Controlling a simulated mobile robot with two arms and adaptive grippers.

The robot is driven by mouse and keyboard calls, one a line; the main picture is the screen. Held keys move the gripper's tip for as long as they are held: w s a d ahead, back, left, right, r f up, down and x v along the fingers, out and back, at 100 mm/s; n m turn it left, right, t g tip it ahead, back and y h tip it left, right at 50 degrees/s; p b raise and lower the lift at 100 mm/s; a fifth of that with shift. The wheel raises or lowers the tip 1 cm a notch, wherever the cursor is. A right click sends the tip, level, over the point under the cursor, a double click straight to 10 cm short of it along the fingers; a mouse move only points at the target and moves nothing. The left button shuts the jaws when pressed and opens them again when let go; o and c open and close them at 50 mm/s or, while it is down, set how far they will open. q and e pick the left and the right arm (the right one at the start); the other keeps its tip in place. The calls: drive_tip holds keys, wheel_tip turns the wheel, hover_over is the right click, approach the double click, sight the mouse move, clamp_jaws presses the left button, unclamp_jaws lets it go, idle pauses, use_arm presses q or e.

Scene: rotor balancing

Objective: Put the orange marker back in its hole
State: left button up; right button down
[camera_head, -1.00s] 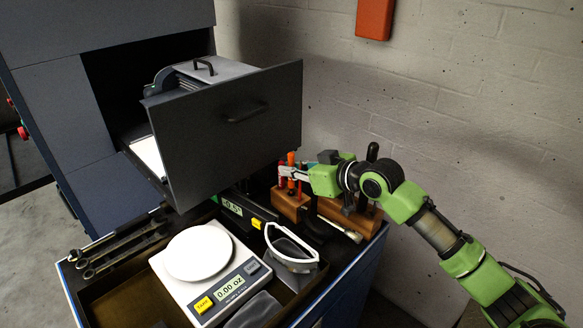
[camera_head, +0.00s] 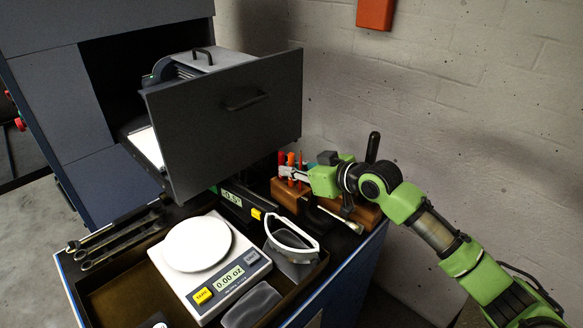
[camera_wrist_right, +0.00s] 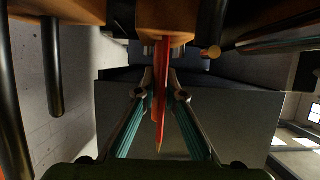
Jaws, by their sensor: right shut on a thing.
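The wooden block (camera_head: 287,198) stands at the back right of the bench, below the wall. My right gripper (camera_head: 289,173) reaches over it from the right. My left gripper is out of view.
An open grey drawer (camera_head: 232,140) juts out just left of my right gripper. In front lie a white scale (camera_head: 197,243), safety glasses (camera_head: 292,238) and several wrenches (camera_head: 112,240). A dark handle (camera_head: 373,147) stands upright behind my right wrist.

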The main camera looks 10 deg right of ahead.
drive_tip(key=shift+f, duration=0.15)
drive_tip(key=c, duration=2)
unclamp_jaws()
drive_tip(key=shift+c, duration=0.2)
drive_tip(key=v, duration=1.2)
drive_tip(key=shift+f, duration=0.1)
